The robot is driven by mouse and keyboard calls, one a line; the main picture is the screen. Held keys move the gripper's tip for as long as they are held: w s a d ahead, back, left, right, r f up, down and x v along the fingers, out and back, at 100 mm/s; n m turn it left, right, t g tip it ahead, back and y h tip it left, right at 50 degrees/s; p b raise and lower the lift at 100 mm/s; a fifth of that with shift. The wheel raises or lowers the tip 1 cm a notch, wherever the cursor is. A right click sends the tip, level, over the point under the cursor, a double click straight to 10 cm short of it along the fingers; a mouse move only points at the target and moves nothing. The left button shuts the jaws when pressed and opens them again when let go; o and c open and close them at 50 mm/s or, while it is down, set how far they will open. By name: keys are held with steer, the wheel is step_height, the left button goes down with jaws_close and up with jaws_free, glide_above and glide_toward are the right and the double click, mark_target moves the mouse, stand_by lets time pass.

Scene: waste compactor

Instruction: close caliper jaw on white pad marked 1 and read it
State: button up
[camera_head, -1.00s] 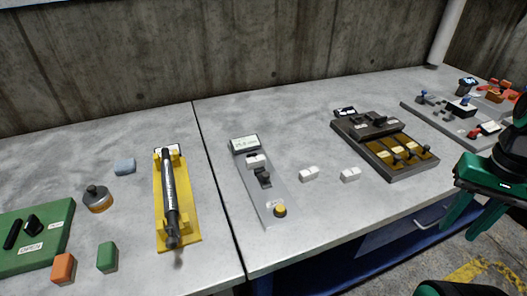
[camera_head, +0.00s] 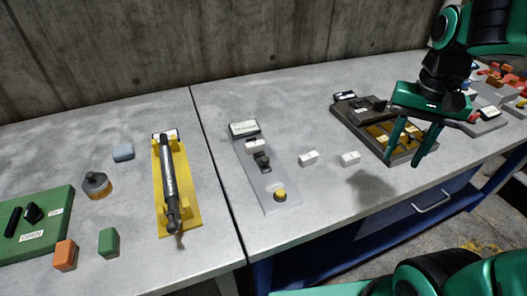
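The caliper is most likely the grey plate (camera_head: 258,178) on the workbench, right of the seam. It carries a small display (camera_head: 244,128), a white block (camera_head: 256,145), a dark sliding jaw (camera_head: 262,161) and a yellow knob (camera_head: 280,195). The dark jaw sits just below the white block; I cannot tell whether they touch. Two loose white pads, one (camera_head: 308,158) and another (camera_head: 349,158), lie to its right; their markings are too small to read. My gripper (camera_head: 405,158) is open and empty, fingers down, above the bench to the right of the pads.
A dark tray (camera_head: 350,115) with yellow compartments stands behind my gripper. The bench front between plate and pads is clear.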

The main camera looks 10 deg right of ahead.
steer(key=w+a+r, duration=0.2)
steer(key=w+a, duration=0.7)
steer(key=a, duration=0.5)
glide_toward(265, 158)
steer(key=shift+n, duration=0.3)
step_height(265, 158, down, 8)
steer(key=shift+d+f, duration=0.1)
steer(key=shift+d, duration=0.05)
